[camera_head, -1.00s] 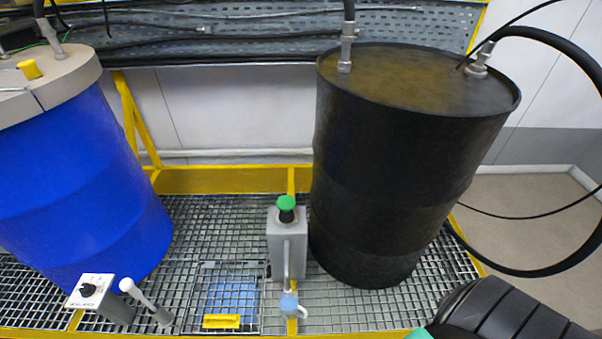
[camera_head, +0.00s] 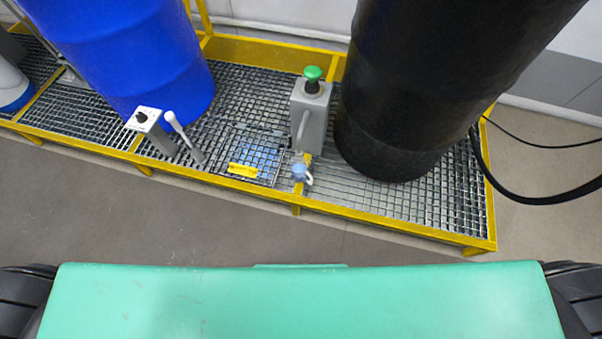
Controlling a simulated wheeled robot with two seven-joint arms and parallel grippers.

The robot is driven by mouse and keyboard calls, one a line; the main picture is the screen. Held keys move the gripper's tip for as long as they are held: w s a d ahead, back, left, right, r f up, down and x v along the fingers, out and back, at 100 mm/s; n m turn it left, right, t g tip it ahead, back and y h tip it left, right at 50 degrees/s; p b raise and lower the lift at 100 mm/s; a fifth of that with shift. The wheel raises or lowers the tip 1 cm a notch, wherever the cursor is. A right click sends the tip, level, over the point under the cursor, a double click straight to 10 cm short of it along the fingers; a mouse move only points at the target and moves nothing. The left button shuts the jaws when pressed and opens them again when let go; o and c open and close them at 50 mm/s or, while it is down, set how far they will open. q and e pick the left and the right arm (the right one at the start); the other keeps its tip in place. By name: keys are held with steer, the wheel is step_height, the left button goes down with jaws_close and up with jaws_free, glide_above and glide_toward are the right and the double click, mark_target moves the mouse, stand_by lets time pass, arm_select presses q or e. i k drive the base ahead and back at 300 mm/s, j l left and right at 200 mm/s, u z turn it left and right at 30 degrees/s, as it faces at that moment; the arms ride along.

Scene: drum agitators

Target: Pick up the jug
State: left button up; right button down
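The jug (camera_head: 302,173) is small and light blue with a pale handle on its right side. It is at the front edge of the metal grating, just below the spout of a grey dispenser post (camera_head: 310,112) with a green button on top. I cannot tell whether it stands on the grating or hangs from the post. Neither gripper is in view. Only dark parts of my arms show at the lower left and lower right corners, well away from the jug.
A blue drum (camera_head: 150,50) and a black drum (camera_head: 430,90) stand on the yellow-framed grating (camera_head: 420,205). A switch box (camera_head: 143,120) and a white-tipped lever (camera_head: 180,130) stand left of the jug. A black hose (camera_head: 510,195) loops at right. Open floor (camera_head: 120,215) lies before the platform.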

mark_target(299, 167)
steer(key=u, duration=4.95)
steer(key=z, duration=4.95)
steer(key=j+z, duration=0.45)
steer(key=j, duration=2.15)
